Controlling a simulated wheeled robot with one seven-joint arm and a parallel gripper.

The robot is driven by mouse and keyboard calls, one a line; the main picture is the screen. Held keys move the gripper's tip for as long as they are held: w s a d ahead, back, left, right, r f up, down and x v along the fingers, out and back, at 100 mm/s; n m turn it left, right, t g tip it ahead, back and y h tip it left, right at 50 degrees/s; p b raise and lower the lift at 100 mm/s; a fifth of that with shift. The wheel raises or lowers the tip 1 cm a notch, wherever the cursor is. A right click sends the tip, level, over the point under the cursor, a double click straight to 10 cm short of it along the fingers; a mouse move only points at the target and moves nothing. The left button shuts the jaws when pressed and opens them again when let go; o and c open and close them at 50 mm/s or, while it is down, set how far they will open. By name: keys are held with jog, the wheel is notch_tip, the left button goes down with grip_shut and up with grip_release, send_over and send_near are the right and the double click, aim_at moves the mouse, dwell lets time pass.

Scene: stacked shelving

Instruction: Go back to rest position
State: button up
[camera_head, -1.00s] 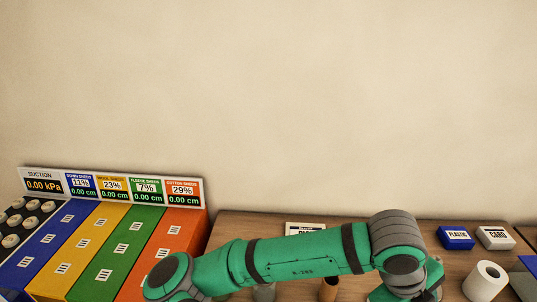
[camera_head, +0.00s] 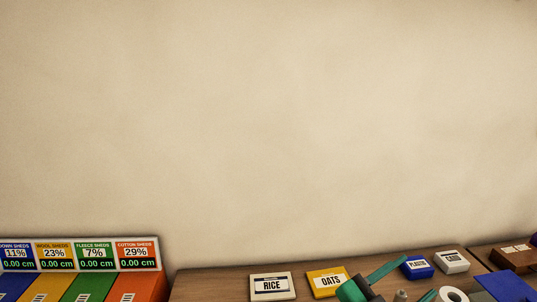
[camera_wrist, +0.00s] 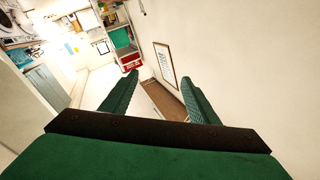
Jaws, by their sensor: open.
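My gripper (camera_wrist: 160,76) shows in the wrist view with its two dark green fingers spread apart. Nothing is held between them. Past the fingers I see a tilted view of the room, with a pale wall and floor, and no surface close to the fingertips. In the head view, a green and dark part of my arm (camera_head: 352,290) shows at the bottom edge, in front of the table. The rest of the arm is out of that view.
The wooden table (camera_head: 215,285) carries a RICE box (camera_head: 272,287), an OATS box (camera_head: 328,282), a PLASTIC box (camera_head: 417,267), a CARD box (camera_head: 452,261) and a white roll (camera_head: 453,295). Coloured shed bins (camera_head: 82,290) stand at left. A framed sheet (camera_wrist: 164,64) hangs on the wall.

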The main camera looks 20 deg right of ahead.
jog(key=w+a+f+n+t+y, duration=0.4)
jog(key=a+f+n+t, duration=0.3)
jog(key=a+n, duration=0.1)
jog(key=w+a+f+n+t+y, duration=0.3)
jog(key=a+f+n+t+y, duration=0.1)
jog(key=a+f+n+t, duration=0.4)
jog(key=s+a+f+n+y, duration=0.3)
jog(key=a+f+n+y, duration=0.1)
jog(key=a+f, duration=0.25)
jog(key=s+a+f+n+g+y, duration=0.1)
jog(key=s+a+f+n+y, duration=0.1)
jog(key=s+a+f+y, duration=0.5)
jog(key=s+a+f, duration=0.1)
jog(key=s+a, duration=0.5)
jog(key=s, duration=0.2)
jog(key=s+a+f+m+g, duration=0.1)
jog(key=s+a+f, duration=0.1)
jog(key=s+a, duration=0.4)
jog(key=s, duration=0.2)
jog(key=shift+s+g, duration=0.3)
jog(key=c, duration=0.6)
jog(key=shift+w+d, duration=0.1)
